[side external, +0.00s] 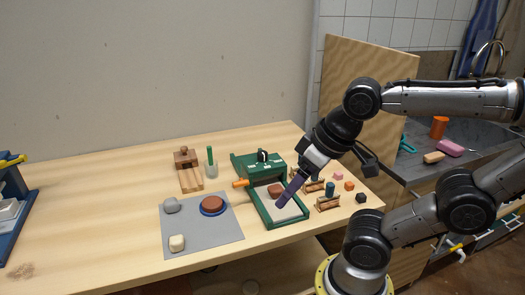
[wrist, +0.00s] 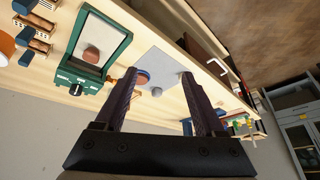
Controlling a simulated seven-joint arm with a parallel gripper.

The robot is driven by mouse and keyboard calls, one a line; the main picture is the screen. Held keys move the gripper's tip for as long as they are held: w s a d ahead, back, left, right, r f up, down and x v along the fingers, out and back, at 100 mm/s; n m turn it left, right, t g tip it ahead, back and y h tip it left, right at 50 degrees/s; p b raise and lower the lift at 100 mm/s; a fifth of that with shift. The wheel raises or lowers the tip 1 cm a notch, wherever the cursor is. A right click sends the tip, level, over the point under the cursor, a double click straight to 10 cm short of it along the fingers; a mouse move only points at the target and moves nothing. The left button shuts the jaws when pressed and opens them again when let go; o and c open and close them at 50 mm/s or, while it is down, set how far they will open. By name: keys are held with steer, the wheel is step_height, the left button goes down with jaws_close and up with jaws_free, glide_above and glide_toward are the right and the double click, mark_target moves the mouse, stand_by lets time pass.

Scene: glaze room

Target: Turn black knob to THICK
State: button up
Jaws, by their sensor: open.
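The black knob (side external: 262,155) sits on the back panel of the green device (side external: 243,163). The knob also shows in the wrist view (wrist: 76,89), on the near end of the device. A light mark shows on it, but its setting and any lettering are too small to read. My gripper (side external: 282,203) is open and empty, with its dark fingers over the device's pale tray, in front of the knob and apart from it. In the wrist view the fingers (wrist: 159,78) are spread, and the knob lies left of them.
A reddish-brown lump (side external: 275,190) lies in the device's tray, and an orange handle (side external: 240,183) sticks out left. A grey mat (side external: 205,238) holds clay lumps and a blue dish. Small wooden racks (side external: 327,203) and coloured cubes stand right.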

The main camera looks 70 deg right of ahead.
steer(key=w+d+r+m+g, duration=0.2)
steer(key=w+d+r+m, duration=0.5)
steer(key=w+r+m, duration=0.35)
steer(key=m+g, duration=0.3)
steer(key=m, duration=0.3)
glide_above(262, 152)
step_height(262, 152, down, 6)
step_height(262, 152, down, 13)
steer(key=shift+s+a+f, duration=0.1)
steer(key=shift+a, duration=0.05)
jaws_close()
